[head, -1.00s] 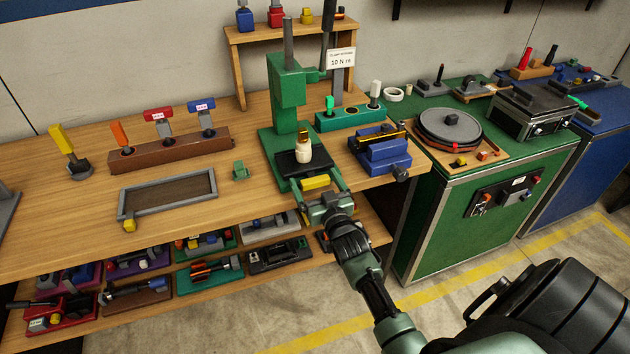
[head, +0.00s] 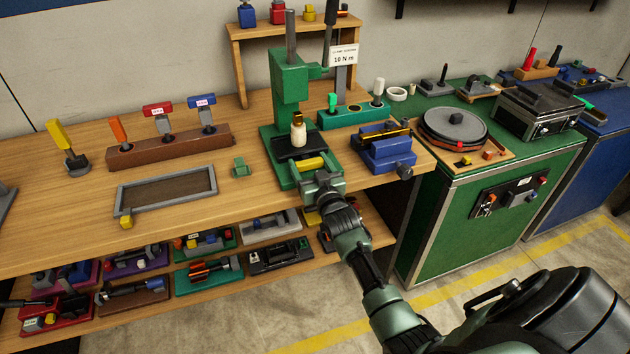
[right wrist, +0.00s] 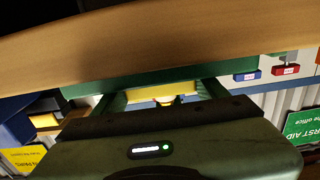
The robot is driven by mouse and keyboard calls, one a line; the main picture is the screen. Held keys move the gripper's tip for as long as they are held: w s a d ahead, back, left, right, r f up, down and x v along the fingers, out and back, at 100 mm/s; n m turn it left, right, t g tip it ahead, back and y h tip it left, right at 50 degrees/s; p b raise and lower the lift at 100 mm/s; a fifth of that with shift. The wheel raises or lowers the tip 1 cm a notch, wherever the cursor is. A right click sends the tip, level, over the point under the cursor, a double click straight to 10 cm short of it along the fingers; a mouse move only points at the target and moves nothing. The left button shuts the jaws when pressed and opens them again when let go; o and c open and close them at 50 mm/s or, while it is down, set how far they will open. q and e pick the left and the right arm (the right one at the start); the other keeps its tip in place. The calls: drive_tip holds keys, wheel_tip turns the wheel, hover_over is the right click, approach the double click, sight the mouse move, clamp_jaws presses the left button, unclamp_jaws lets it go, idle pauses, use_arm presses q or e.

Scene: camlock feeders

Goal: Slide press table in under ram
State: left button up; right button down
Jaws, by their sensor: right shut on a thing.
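The green press (head: 291,80) stands on the wooden bench, its ram column above its base. The press table is a dark plate (head: 286,154) low in the press. A cream-coloured part with a brass top (head: 298,133) stands upright on it, roughly below the press head. The table's yellow handle (head: 312,164) faces me. My right gripper (head: 317,180) is shut on this handle at the front of the press. In the right wrist view the yellow handle (right wrist: 163,93) lies between the two green fingers. My left gripper is not in view.
A blue fixture (head: 385,152) and a teal holder (head: 350,117) stand right of the press. A small green block (head: 241,168) and a grey-framed tray (head: 168,190) lie left of it. Below the bench top is a shelf with several coloured trays.

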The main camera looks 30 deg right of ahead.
drive_tip(key=shift+w, duration=0.3)
drive_tip(key=shift+c, duration=0.6)
unclamp_jaws()
drive_tip(key=shift+s, duration=0.1)
drive_tip(key=v, duration=0.7)
drive_tip(key=shift+s+b, duration=0.35)
drive_tip(key=shift+s, duration=0.05)
